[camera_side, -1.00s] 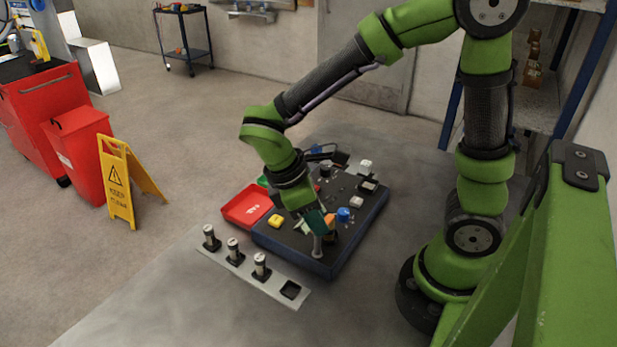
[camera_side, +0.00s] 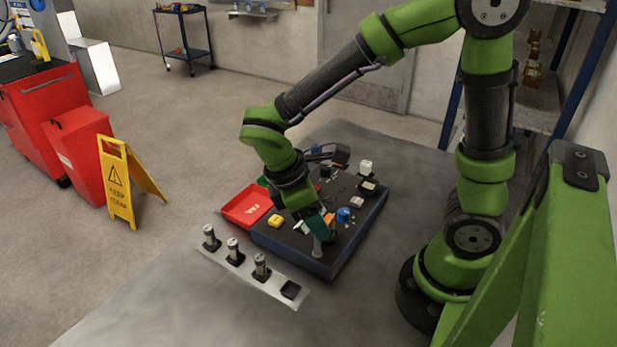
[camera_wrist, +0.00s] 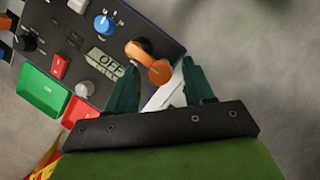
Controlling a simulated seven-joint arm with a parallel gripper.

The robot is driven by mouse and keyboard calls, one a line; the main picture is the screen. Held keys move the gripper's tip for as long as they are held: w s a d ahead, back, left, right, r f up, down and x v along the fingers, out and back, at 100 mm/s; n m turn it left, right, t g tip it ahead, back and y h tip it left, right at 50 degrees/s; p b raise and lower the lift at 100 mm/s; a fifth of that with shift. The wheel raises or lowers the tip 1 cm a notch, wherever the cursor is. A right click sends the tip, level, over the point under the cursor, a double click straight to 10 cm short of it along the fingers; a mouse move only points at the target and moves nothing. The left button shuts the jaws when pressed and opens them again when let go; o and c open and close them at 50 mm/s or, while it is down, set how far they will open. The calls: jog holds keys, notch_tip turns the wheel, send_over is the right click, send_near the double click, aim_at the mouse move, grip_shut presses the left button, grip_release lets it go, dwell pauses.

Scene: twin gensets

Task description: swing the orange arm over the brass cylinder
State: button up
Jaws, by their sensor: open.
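The orange arm (camera_wrist: 156,69) lies at the edge of the dark panel in the wrist view, with a rounded orange end by a dark pivot. It shows as a small orange patch beside my gripper in the side view (camera_side: 331,221). My gripper (camera_wrist: 158,78) is open, with its dark green fingers on either side of the orange arm's near end; contact cannot be told. In the side view my gripper (camera_side: 319,226) is low over the panel's front part. I cannot make out which part is the brass cylinder.
The panel (camera_side: 347,246) carries a blue knob (camera_wrist: 103,24), an "OFF" display (camera_wrist: 108,62) and several buttons. A red tray (camera_side: 246,206) sits at its left. A strip (camera_side: 268,284) with upright metal cylinders lies in front. Bare table surrounds these.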

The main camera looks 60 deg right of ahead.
jog(key=shift+r, duration=0.1)
jog(key=v, duration=1.6)
jog(key=shift+w+a+r, duration=0.15)
jog(key=shift+w+r, duration=0.05)
jog(key=shift+r, duration=0.1)
jog(key=m+t+y, duration=0.5)
jog(key=m+t, duration=0.5)
jog(key=m, duration=0.3)
send_over(327, 222)
notch_tip(327, 222, down, 3)
jog(key=shift+f, duration=0.15)
